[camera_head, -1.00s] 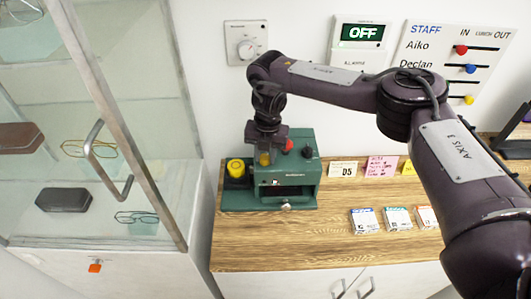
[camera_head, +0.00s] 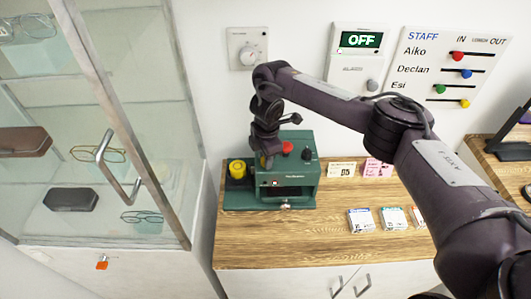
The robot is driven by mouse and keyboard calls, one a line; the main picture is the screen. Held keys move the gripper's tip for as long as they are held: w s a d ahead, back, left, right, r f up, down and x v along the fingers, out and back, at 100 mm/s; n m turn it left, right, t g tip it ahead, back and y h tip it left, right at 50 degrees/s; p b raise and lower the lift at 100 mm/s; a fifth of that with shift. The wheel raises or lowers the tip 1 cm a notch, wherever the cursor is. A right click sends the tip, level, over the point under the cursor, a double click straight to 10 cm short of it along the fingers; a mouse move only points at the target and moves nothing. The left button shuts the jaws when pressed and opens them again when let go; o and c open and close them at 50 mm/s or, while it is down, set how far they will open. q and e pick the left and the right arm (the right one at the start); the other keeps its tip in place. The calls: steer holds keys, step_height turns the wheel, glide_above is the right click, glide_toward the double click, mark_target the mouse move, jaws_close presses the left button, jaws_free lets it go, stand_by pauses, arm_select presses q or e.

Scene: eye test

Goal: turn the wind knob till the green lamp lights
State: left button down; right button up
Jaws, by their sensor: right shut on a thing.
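A green machine (camera_head: 299,196) stands on the wooden counter, with a red button (camera_head: 287,147) and a black knob (camera_head: 307,154) on top. My right gripper (camera_head: 267,161) points down at the top left of the machine. It is shut on a small yellowish part there, which I take to be the wind knob; the fingers hide most of it. A yellow cap (camera_head: 237,168) sits on a dark base at the machine's left side. I cannot make out a lit green lamp on the machine. My left gripper is out of view.
A glass cabinet (camera_head: 150,110) with glasses and cases stands close on the left. Small boxes (camera_head: 361,220) and cards (camera_head: 341,169) lie right of the machine. A wall dial (camera_head: 247,49), an OFF display (camera_head: 360,39) and a staff board (camera_head: 450,65) hang behind.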

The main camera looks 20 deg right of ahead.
steer(key=m+p, duration=0.1)
steer(key=m, duration=0.1)
steer(key=m+p, duration=0.2)
steer(key=m, duration=0.1)
steer(key=shift+w+r+m+p, duration=0.15)
steer(key=shift+r+m+p, duration=0.15)
steer(key=m+p, duration=0.4)
steer(key=m, duration=0.1)
steer(key=m+p, duration=0.1)
steer(key=m, duration=0.3)
steer(key=shift+h+p, duration=0.3)
steer(key=shift+p, duration=0.1)
steer(key=m, duration=0.2)
steer(key=shift+w+f+m, duration=0.1)
steer(key=shift+f+m, duration=0.05)
steer(key=shift+m, duration=0.25)
steer(key=m, duration=0.4)
steer(key=shift+m+g, duration=0.3)
steer(key=m, duration=0.3)
steer(key=shift+m, duration=0.3)
steer(key=m, duration=0.4)
steer(key=shift+d, duration=0.1)
steer(key=shift+m+g, duration=0.3)
steer(key=shift+m, duration=1.8)
steer(key=shift+w, duration=0.1)
